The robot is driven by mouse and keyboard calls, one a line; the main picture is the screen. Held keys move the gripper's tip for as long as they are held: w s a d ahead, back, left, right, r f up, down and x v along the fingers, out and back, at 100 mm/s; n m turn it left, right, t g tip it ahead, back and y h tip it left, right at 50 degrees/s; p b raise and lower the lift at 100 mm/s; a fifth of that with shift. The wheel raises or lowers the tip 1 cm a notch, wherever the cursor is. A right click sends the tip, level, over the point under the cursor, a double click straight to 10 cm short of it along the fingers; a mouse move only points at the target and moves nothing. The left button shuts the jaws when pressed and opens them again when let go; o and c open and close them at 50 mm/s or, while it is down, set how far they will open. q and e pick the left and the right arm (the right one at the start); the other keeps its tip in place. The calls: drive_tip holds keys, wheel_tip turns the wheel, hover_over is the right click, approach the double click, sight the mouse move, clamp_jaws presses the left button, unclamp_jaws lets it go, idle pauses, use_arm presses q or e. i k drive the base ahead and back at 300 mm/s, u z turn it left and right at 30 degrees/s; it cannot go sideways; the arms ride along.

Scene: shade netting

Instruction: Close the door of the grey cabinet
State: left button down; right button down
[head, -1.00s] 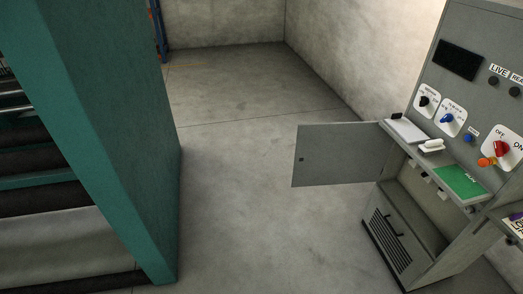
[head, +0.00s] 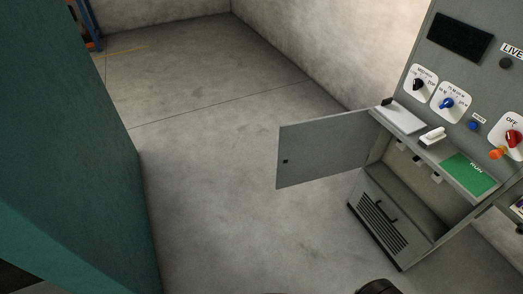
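The grey cabinet (head: 351,205) stands at the right in the head view, below a sloped control panel. Its door (head: 322,150) is swung wide open and sticks out to the left, with a small dark latch spot near its free edge. The cabinet's inside (head: 408,190) shows as an open space under the shelf. A dark rounded shape at the bottom edge may be part of my arm; I cannot tell. Neither gripper can be made out in the view.
A large teal structure (head: 75,140) fills the left side. The concrete floor (head: 215,170) between it and the door is clear. The panel (head: 445,75) carries several knobs, and a green card (head: 468,175) lies on its shelf. Walls close off the back.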

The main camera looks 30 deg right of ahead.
sight(315, 149)
drive_tip(key=z, duration=0.25)
drive_tip(key=i, duration=0.7)
drive_tip(key=z, duration=1.15)
drive_tip(key=i, duration=0.55)
drive_tip(key=z, duration=0.55)
